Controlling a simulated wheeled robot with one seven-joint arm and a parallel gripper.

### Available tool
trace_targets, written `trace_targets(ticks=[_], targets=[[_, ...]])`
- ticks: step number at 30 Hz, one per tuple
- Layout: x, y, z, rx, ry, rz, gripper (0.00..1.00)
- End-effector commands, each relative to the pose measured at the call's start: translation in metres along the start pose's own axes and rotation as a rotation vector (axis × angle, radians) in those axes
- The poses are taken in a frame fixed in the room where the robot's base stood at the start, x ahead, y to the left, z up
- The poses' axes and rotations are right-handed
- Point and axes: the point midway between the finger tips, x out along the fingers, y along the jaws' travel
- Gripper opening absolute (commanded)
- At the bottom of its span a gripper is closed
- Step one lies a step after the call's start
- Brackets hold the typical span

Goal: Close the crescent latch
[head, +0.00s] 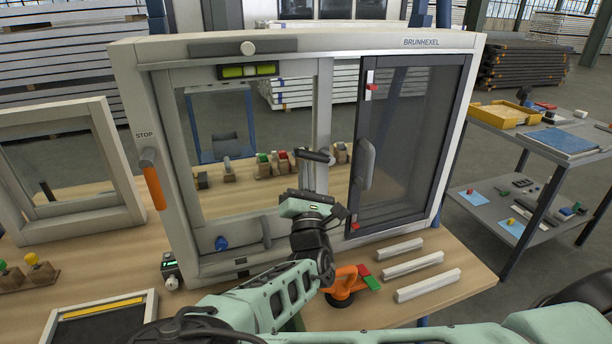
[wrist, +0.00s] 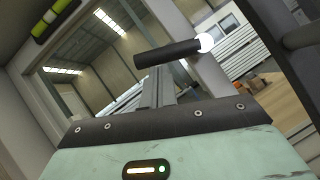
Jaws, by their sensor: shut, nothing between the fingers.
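The crescent latch shows as a short dark lever (head: 316,156) on the middle upright of the framed window (head: 140,90). In the wrist view it is a dark cylindrical handle (wrist: 168,53) with a bright pale end at its right, slightly tilted. My gripper (head: 305,178) is in front of the middle upright, just below the lever. In the wrist view my gripper's fingers (wrist: 157,75) are together and empty, with their tips just under the handle. I cannot tell whether they touch it. The latch's base and catch are not clear.
A dark sliding pane with a grey handle (head: 364,162) stands right of the latch. An orange-handled lever (head: 154,185) is on the left frame. An orange suction tool (head: 346,284) and white strips (head: 415,262) lie on the bench in front. The left opening is clear.

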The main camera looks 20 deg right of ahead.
Motion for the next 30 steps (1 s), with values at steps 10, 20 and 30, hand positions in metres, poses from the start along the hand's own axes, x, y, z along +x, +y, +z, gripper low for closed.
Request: trace_targets(ticks=[10, 20, 30], targets=[[0.006, 0.005, 0.008, 0.128, -0.004, -0.086, 0.00], [0.019, 0.012, 0.028, 0.382, -0.004, -0.255, 0.00], [0.032, 0.011, 0.048, 0.646, -0.005, -0.434, 0.00]])
